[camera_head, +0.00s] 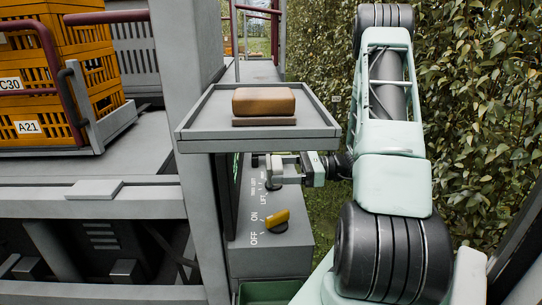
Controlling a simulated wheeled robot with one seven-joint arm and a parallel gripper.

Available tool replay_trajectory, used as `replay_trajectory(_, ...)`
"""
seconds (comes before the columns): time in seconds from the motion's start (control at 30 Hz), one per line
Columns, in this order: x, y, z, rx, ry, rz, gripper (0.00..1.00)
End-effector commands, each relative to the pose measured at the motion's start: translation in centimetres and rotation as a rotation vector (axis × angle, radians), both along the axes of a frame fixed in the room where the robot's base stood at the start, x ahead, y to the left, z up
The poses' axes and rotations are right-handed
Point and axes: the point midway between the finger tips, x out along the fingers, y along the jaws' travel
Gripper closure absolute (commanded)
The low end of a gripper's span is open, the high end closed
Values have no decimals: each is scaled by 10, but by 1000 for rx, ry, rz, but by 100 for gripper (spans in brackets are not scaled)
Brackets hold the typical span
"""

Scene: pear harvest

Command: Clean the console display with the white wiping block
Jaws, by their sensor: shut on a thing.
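The console display (232,196) is a dark upright panel with green marks, seen almost edge-on under the shelf tray. My gripper (279,170) reaches in from the right, just below the tray and above the console's switch face. It is shut on a small pale block, which I take for the white wiping block (268,164). The block is partly hidden by the fingers and the tray. It is to the right of the display; whether it touches it I cannot tell.
The grey tray (257,139) holding a brown block (263,102) overhangs my gripper. A yellow OFF/ON knob (276,221) sticks out below, with a dark LIFT knob (272,184) above it. Orange crates (62,75) stand at left; a leafy hedge (485,110) is at right.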

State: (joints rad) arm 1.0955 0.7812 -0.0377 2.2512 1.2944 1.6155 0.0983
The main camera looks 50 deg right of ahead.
Motion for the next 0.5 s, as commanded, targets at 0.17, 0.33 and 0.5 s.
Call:
replay_trajectory(0.17, 11, -3, 0, 8, -10, 1, 42)
replay_trajectory(0.33, 20, 6, 0, 6, -12, 3, 42)
replay_trajectory(0.5, 34, 19, 0, 6, -11, 4, 42)
